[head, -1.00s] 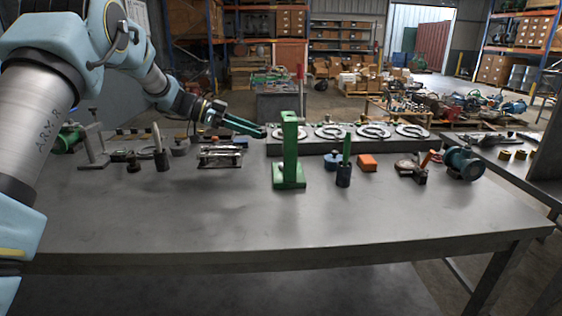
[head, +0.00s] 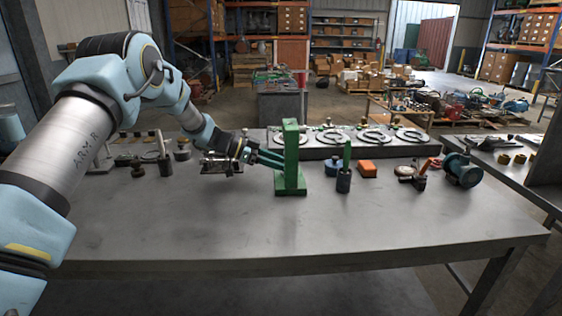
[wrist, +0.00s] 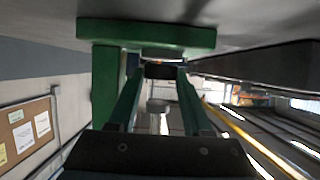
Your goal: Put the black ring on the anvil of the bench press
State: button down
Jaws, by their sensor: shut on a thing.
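The green bench press (head: 291,165) stands upright on the bench, mid-picture in the head view. My gripper (head: 278,162) reaches in from the left, its fingertips partly hidden by the press column. In the wrist view, which looks upside down, my gripper (wrist: 161,74) is shut on the black ring (wrist: 161,71). The ring is between the fingertips, close to the green press base (wrist: 145,35). A pale rounded edge beside the ring seems to be the anvil (wrist: 163,54). I cannot tell whether they touch. A grey cylinder (wrist: 158,106) shows between the fingers. The head view hides the ring.
A dark blue cup with a green handle (head: 344,178) and an orange block (head: 367,168) stand right of the press. A metal fixture (head: 220,164) is left, near my wrist. A row of round plates (head: 372,138) lies behind. The front of the bench (head: 300,230) is clear.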

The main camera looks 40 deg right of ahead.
jog(key=shift+f, duration=0.15)
jog(key=shift+f, duration=0.2)
jog(key=shift+c, duration=1.6)
grip_release()
jog(key=shift+r, duration=0.25)
jog(key=b+v, duration=0.2)
jog(key=v, duration=1)
jog(key=shift+w, duration=0.1)
